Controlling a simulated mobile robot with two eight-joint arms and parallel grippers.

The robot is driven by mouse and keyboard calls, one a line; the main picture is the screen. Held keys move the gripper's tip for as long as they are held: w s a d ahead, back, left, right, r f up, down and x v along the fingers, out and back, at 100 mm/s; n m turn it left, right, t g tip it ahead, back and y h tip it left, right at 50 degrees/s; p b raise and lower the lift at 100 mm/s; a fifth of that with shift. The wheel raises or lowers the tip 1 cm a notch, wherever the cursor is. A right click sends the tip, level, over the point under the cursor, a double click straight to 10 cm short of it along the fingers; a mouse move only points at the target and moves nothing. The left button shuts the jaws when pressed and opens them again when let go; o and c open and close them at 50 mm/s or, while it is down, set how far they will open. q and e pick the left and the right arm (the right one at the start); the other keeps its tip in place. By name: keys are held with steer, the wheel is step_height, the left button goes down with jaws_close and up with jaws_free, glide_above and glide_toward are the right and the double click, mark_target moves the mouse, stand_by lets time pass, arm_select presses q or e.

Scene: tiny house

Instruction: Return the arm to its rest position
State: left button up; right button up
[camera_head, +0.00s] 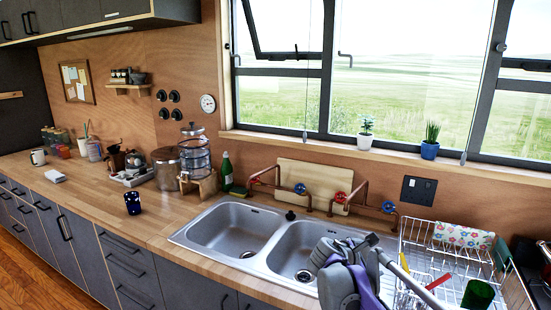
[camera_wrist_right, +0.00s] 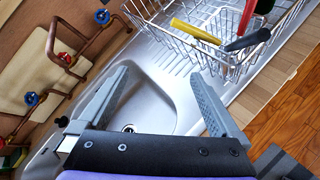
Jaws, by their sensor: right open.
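My right arm, grey and purple, rises from the lower edge of the head view in front of the right sink basin and the drying rack. In the right wrist view my right gripper (camera_wrist_right: 160,77) is open, with two grey fingers spread wide and nothing between them. It is over the metal sink (camera_wrist_right: 158,100), with the wire rack (camera_wrist_right: 215,62) just beyond the fingertips. In the head view the gripper is partly hidden by its own arm, and its fingertips are hard to make out. My left gripper is in neither view.
The double sink (camera_head: 180,238) is empty. The drying rack (camera_head: 407,243) at right holds a patterned cloth (camera_head: 463,236), a green cup (camera_head: 478,294) and utensils. Red and blue taps on copper pipes stand behind the sink.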

steer(key=s+a+f+m+y, duration=0.2)
steer(key=s+f+m, duration=0.3)
steer(key=s, duration=0.7)
steer(key=s+a+f+m+g+y, duration=0.1)
steer(key=s+a+f+m+y, duration=0.2)
steer(key=s+m, duration=0.4)
steer(key=s+a+f+m+g+y, duration=0.1)
steer(key=s+f+m+y, duration=0.3)
steer(key=s, duration=1.3)
step_height(320, 180, down, 3)
steer(key=a+m, duration=0.1)
steer(key=m, duration=0.2)
steer(key=shift+a+p, duration=0.3)
steer(key=shift+p, duration=0.05)
